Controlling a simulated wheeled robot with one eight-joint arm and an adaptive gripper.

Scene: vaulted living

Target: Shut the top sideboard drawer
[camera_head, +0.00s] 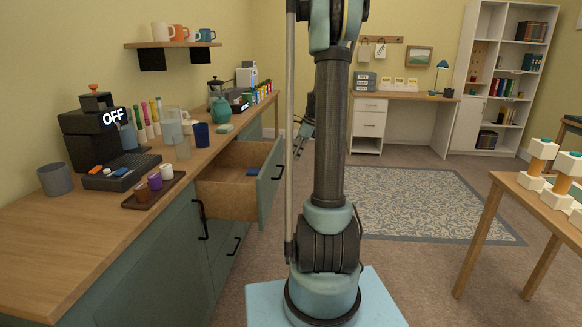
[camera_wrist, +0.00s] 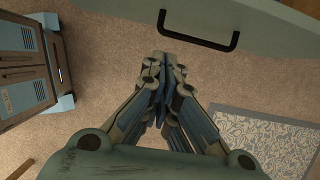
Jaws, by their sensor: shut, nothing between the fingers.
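The top sideboard drawer (camera_head: 228,200) is pulled well out of the teal sideboard (camera_head: 160,255), with its wooden inside showing and a small blue item (camera_head: 254,172) lying in it. Its teal front (camera_head: 269,187) with a dark handle faces right. In the wrist view the drawer front (camera_wrist: 270,22) and its black handle (camera_wrist: 199,43) are at the top. In the head view my gripper (camera_head: 299,150) is partly hidden behind my arm.
The sideboard top (camera_head: 60,225) carries a coffee machine (camera_head: 95,130), a tray of small cups (camera_head: 153,190), a blue cup (camera_head: 201,135) and a green vase (camera_head: 220,110). A patterned rug (camera_head: 430,200) lies on open floor. A wooden table (camera_head: 520,200) stands at right.

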